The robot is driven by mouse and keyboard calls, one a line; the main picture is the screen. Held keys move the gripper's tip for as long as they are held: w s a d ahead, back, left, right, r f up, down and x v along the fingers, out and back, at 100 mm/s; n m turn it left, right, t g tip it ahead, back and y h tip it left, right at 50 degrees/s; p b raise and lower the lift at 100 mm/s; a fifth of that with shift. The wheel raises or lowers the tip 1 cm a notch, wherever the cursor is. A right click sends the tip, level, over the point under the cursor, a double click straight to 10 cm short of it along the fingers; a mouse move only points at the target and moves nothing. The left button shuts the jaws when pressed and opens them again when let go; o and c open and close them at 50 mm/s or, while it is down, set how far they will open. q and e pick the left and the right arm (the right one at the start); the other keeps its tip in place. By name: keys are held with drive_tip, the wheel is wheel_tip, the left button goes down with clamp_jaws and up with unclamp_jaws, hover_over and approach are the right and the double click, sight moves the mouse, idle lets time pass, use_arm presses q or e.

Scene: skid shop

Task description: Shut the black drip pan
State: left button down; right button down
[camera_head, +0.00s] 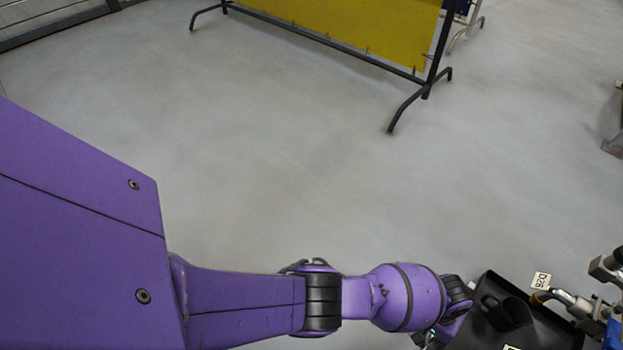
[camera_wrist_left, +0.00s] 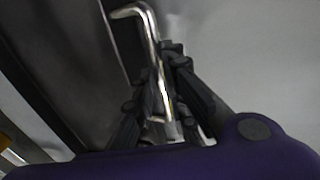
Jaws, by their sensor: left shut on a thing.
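The black drip pan (camera_head: 548,325) is at the bottom right of the head view, cut off by the lower edge. My left arm reaches across to its left side. My left gripper (camera_head: 430,338) is small and partly cut off there. In the left wrist view, my left gripper (camera_wrist_left: 158,90) is shut on a bent, shiny metal handle (camera_wrist_left: 151,30). The handle's hooked end sticks out past the fingers. A dark flat surface lies beside it, probably the pan. How far the pan stands out cannot be told. My right gripper is not in view.
A dark rounded part (camera_head: 505,312) sits over the pan. A yellow panel on a black stand (camera_head: 350,25) is at the back. The grey floor between is clear.

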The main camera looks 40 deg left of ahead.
use_arm(q)
drive_tip(key=shift+w+d+r, duration=0.15)
drive_tip(key=shift+d+r, duration=0.1)
drive_tip(key=shift+d, duration=0.25)
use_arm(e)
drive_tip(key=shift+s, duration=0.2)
use_arm(q)
drive_tip(key=shift+d, duration=0.1)
drive_tip(key=c, duration=1.8)
unclamp_jaws()
drive_tip(key=shift+f, duration=0.1)
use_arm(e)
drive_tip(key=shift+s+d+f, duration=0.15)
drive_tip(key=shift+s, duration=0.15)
use_arm(q)
drive_tip(key=shift+a, duration=0.25)
wheel_tip(320, 180, up, 12)
drive_tip(key=a, duration=0.2)
drive_tip(key=shift+f, duration=0.2)
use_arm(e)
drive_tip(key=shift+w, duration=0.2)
